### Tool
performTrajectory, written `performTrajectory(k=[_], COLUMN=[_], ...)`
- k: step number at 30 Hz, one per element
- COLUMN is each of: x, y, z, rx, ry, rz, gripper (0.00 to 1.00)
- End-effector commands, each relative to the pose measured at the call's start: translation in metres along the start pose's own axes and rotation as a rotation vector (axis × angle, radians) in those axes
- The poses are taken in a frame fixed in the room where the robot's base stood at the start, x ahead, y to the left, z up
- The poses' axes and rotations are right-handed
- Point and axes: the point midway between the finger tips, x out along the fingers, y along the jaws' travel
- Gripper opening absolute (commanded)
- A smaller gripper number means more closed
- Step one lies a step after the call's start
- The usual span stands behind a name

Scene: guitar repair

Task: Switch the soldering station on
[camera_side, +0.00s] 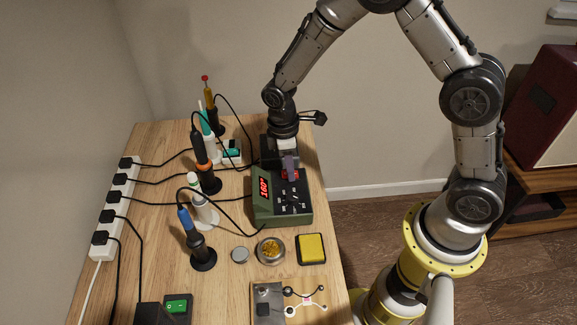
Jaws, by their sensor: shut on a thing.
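The soldering station (284,212) is a dark green box on the wooden table, with a red lit display reading about 160 on its left face. Its sloped top has several small buttons and a red switch (291,174) at the back. My gripper (290,168) points down over the back of the station. Its fingers are shut at the red switch and partly hide it. The switch's exact position is too small to tell.
Several irons in stands (203,250) are in a row left of the station, with cables to a white power strip (113,205). A yellow sponge (312,248), a brass wool tin (271,250) and a green switch box (177,306) are nearer the front.

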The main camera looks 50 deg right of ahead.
Motion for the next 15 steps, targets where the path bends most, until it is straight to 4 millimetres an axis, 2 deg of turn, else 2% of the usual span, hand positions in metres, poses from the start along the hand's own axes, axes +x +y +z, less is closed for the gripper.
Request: performTrajectory(k=[8, 9, 13, 15], x=[-0.0012, -0.0012, -0.0010, -0.0008], y=[0.0002, 0.0002, 0.0002, 0.0001], z=[-0.0010, -0.0010, -0.0008, -0.0006], rx=[0.000, 0.000, 0.000, 0.000], ry=[0.005, 0.005, 0.004, 0.003], rz=[0.001, 0.001, 0.001, 0.001], gripper=[0.00, 0.37, 0.60, 0.60])
